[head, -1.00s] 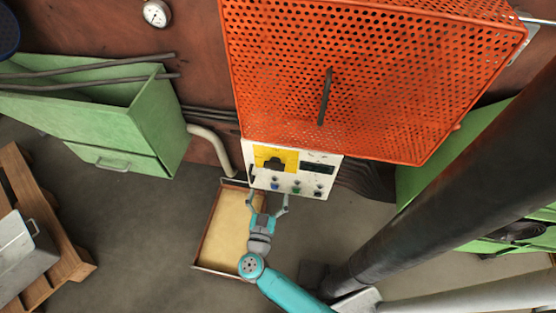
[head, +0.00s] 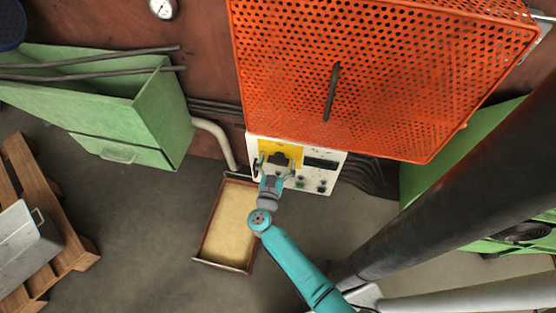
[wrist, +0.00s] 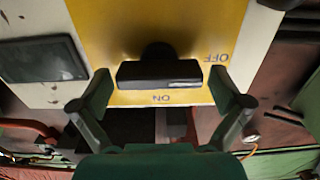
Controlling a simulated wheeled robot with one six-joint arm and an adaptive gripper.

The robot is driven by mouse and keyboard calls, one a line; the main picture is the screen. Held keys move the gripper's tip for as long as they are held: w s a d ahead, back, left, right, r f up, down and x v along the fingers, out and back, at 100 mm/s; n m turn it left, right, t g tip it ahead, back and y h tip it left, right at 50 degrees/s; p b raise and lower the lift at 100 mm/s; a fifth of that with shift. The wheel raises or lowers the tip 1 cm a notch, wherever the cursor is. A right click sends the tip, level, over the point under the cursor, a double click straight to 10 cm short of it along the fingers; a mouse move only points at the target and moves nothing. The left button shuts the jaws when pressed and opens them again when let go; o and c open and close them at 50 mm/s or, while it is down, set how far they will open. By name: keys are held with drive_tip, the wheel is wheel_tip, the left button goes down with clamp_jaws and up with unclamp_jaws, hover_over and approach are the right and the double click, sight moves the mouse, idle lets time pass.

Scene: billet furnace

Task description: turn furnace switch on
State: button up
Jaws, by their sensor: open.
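The furnace switch (head: 278,158) is a black handle on a yellow plate (head: 294,149) on the white control panel below the orange cage. In the wrist view the switch (wrist: 160,73) shows as a wide black bar with a rounded hub behind it. The letters OFF and ON appear upside down on the yellow plate (wrist: 122,30), OFF to the right and ON below the bar. My gripper (head: 278,171) is at the panel in front of the switch. In the wrist view my gripper (wrist: 162,88) is open, with one finger beyond each end of the bar and small gaps visible.
The panel (head: 323,181) also carries a dark display (wrist: 43,60) and small buttons. The orange perforated cage (head: 385,70) hangs directly above. A sand-filled tray (head: 200,262) lies on the floor below. A thick dark pipe (head: 450,190) crosses at right; a green bin (head: 160,115) stands at left.

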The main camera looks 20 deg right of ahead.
drive_tip(key=c, duration=1.1)
drive_tip(key=shift+m, duration=0.3)
drive_tip(key=m, duration=0.3)
drive_tip(key=shift+d+m, duration=0.15)
drive_tip(key=shift+m, duration=0.25)
drive_tip(key=m, duration=0.4)
drive_tip(key=shift+d+f+m, duration=0.1)
drive_tip(key=shift+m, duration=0.2)
drive_tip(key=m, duration=0.4)
drive_tip(key=shift+s+d+f, duration=0.1)
drive_tip(key=shift+f+m, duration=0.15)
drive_tip(key=shift+m, duration=2.25)
